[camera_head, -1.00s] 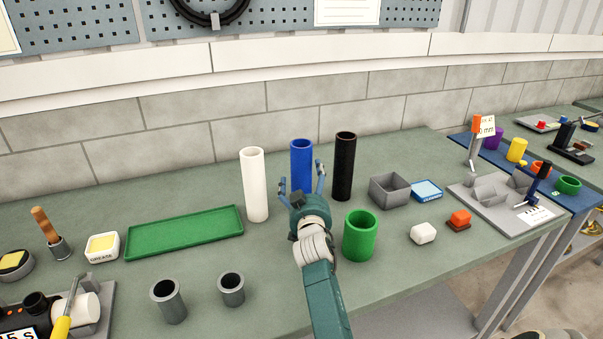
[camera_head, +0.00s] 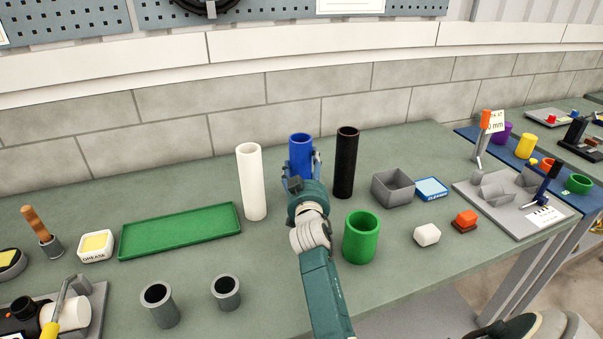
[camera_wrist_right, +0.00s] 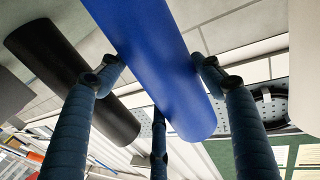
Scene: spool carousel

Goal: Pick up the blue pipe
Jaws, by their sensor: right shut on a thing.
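The blue pipe (camera_head: 300,150) stands upright on the green bench between a white pipe (camera_head: 251,182) and a black pipe (camera_head: 345,165). My right gripper (camera_head: 302,170) is in front of it, with its fingers shut around the pipe's sides. In the right wrist view the blue pipe (camera_wrist_right: 160,65) lies between the fingers (camera_wrist_right: 160,72), and the black pipe (camera_wrist_right: 75,80) is beside it. The lower part of the blue pipe is hidden by my gripper in the head view. My left gripper is not in view.
A short green tube (camera_head: 361,240) stands just right of my right forearm. A green tray (camera_head: 180,232) lies left of the white pipe. A grey open box (camera_head: 392,188) is right of the black pipe. Two grey cups (camera_head: 160,308) stand near the front.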

